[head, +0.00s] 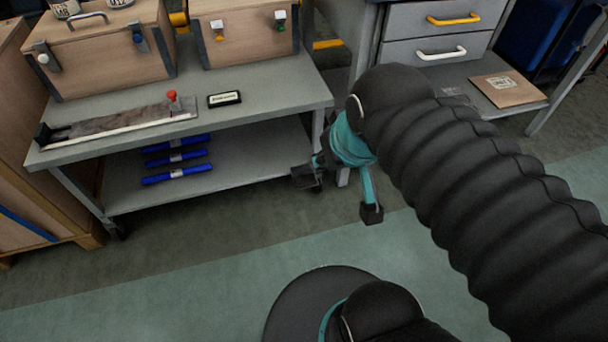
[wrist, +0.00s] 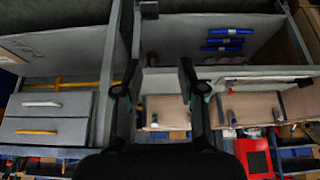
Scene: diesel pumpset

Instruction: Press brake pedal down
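My gripper (head: 338,192) hangs at the front right corner of the grey workbench (head: 270,92), around the height of its lower shelf. In the wrist view my gripper (wrist: 158,66) has its two dark fingers spread apart with nothing between them. A small dark block (wrist: 149,10) shows at the foot of a bench leg near the wrist view's top edge, beyond the fingertips. It looks like a castor, and I cannot tell whether a brake pedal is on it. In the head view my gripper hides most of that corner's foot.
Another castor (head: 115,230) stands at the bench's front left foot. Several blue bars (head: 177,174) lie on the lower shelf (head: 235,172). Wooden cases (head: 105,55) stand on top. A drawer unit (head: 432,35) is at the right. The floor (head: 180,290) in front is clear.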

